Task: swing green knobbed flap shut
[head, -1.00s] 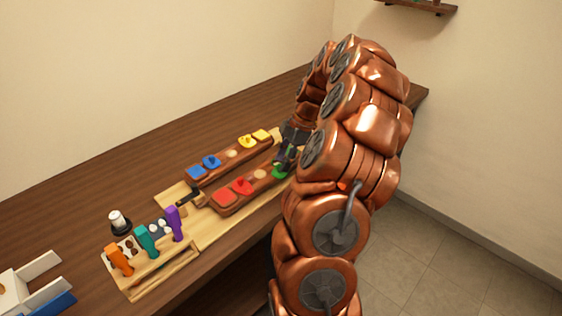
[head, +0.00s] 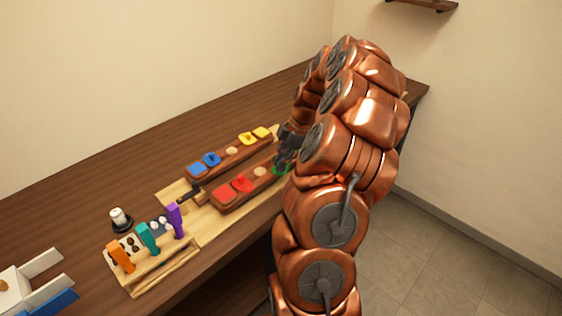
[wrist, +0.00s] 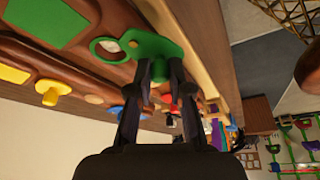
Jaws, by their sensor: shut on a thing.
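The green knobbed flap (wrist: 158,46) shows in the wrist view as a flat green piece with a ring-shaped end at its left. It lies at the edge of a dark brown wooden bar (wrist: 75,62). A separate green square (wrist: 36,20) is set on the same bar, apart from the flap.
On the pale board (head: 207,228) the nearer bar carries red pieces (head: 241,184); the farther bar carries blue (head: 210,160) and yellow pieces (head: 248,138). A rack with orange (head: 121,257), teal (head: 147,238) and purple handles (head: 174,220) stands at the near left. The table behind the bars is clear.

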